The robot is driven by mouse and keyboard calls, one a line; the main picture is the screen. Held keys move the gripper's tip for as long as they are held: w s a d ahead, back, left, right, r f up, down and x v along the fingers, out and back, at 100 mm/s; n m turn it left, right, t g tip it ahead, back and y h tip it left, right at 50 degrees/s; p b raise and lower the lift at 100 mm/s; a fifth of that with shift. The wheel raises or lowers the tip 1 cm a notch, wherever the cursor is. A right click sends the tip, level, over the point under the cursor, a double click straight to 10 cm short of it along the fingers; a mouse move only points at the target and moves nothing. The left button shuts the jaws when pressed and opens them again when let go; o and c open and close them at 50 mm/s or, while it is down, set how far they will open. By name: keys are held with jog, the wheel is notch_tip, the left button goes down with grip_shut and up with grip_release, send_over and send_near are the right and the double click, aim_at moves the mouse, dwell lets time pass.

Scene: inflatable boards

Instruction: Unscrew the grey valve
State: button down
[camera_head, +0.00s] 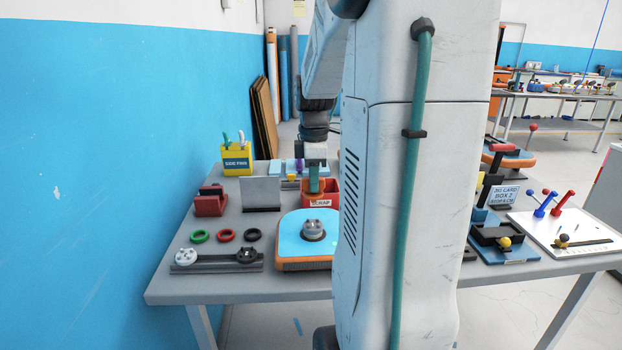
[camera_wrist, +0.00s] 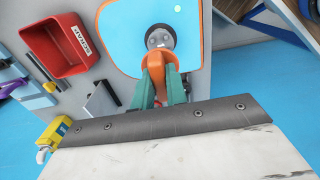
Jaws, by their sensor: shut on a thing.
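The grey valve (camera_head: 314,229) sits in a dark ring on the blue inflatable board (camera_head: 292,251), which has an orange edge and lies near the table's front. In the wrist view the valve (camera_wrist: 159,38) shows at the top, partly covered by an orange tool (camera_wrist: 155,60). My gripper (camera_wrist: 161,88) is shut on this tool, its green fingers on either side. The tool's head lies in line with the valve; I cannot tell whether they touch. In the head view my gripper (camera_head: 313,186) hangs above the table, behind the valve, and the tool cannot be made out.
A red scrap bin (camera_head: 322,201) stands behind the board. A grey upright plate (camera_head: 261,193), a red block (camera_head: 210,202) and a yellow side-fins box (camera_head: 237,160) are to the left. Rings (camera_head: 226,235) and a rail with spare valves (camera_head: 215,261) lie front left. My arm hides the middle right.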

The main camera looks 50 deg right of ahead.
aim_at(313, 199)
jog(key=shift+f, duration=2.85)
jog(key=shift+f, duration=1.05)
jog(key=c, duration=1.3)
grip_release()
jog(key=shift+c, duration=0.2)
notch_tip(313, 199, up, 8)
jog(key=shift+f, duration=0.1)
jog(key=shift+a+f, duration=0.1)
jog(key=shift+f, duration=4.1)
